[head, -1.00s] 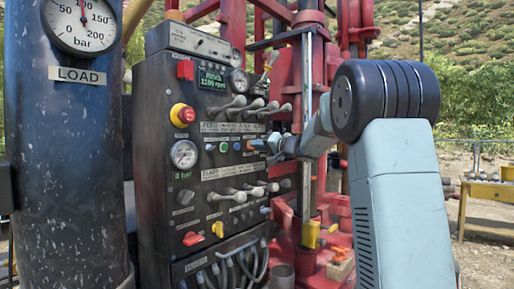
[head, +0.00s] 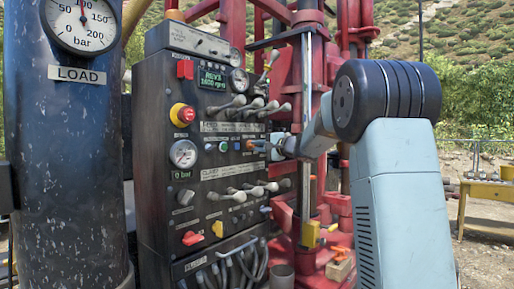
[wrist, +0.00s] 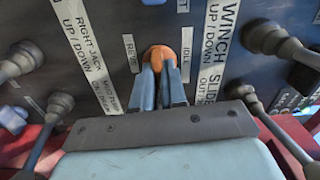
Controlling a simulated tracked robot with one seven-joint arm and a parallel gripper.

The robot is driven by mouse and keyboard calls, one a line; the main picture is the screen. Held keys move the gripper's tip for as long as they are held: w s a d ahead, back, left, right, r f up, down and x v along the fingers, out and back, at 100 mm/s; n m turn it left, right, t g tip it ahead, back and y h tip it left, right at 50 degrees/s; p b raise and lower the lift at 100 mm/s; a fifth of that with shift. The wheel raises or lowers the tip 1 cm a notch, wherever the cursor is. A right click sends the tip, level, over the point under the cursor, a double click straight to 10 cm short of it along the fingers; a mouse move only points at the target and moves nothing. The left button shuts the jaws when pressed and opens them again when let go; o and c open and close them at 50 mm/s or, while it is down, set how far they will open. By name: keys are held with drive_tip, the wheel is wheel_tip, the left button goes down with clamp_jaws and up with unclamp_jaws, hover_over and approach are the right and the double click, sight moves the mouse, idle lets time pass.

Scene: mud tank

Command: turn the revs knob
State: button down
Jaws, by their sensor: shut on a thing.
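The revs knob is orange and sits on the dark control panel, between small labels reading like REVS and IDLE in the wrist view (wrist: 158,51). In the head view the knob (head: 257,145) shows at the right of the panel's middle row. My gripper (wrist: 164,72) is shut on the knob, with one blue-grey finger on each side of it. In the head view my gripper (head: 270,148) reaches the panel from the right. The fingers hide part of the knob. A green display (head: 212,78) on the panel reads about 1600 rpm.
Grey levers (head: 258,106) stick out above the knob, and another row of levers (head: 247,190) below it. A red stop button (head: 183,115) is at the panel's left. The blue column with the load gauge (head: 83,22) stands left. Red rig parts (head: 290,75) stand behind my arm.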

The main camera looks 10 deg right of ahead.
drive_tip(key=shift+d+f, duration=0.2)
drive_tip(key=c, duration=1.4)
unclamp_jaws()
drive_tip(key=shift+o, duration=1.1)
drive_tip(key=shift+a+r, duration=0.1)
drive_tip(key=v, duration=1.3)
drive_tip(key=shift+s+d, duration=0.3)
